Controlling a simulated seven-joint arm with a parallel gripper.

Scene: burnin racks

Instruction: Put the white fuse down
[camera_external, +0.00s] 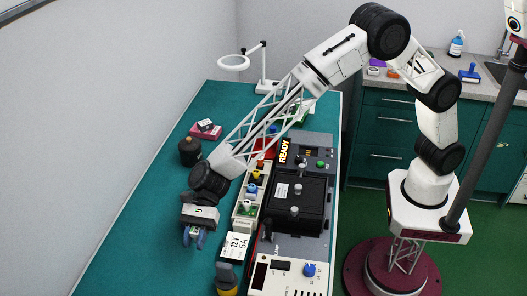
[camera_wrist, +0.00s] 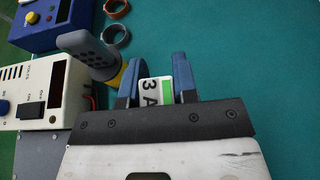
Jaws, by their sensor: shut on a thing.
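My gripper (camera_external: 194,237) hangs over the left part of the green table in the external view. In the wrist view my gripper (camera_wrist: 156,82) has its blue fingers on either side of the white fuse (camera_wrist: 152,95). The fuse is marked "3 A" and has a green band. My gripper is shut on it. In the external view the fuse is too small to make out between the fingers. The gap between the fuse and the table cannot be judged from these views.
A strip of coloured parts (camera_external: 240,212) and a black-lidded rack unit (camera_external: 295,200) stand to the right. A "12 V 5 A" card (camera_external: 237,246) and a grey-and-yellow tool (camera_external: 227,277) lie nearby. A dark round pot (camera_external: 190,151) stands behind. The green table (camera_external: 135,225) is clear on the left.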

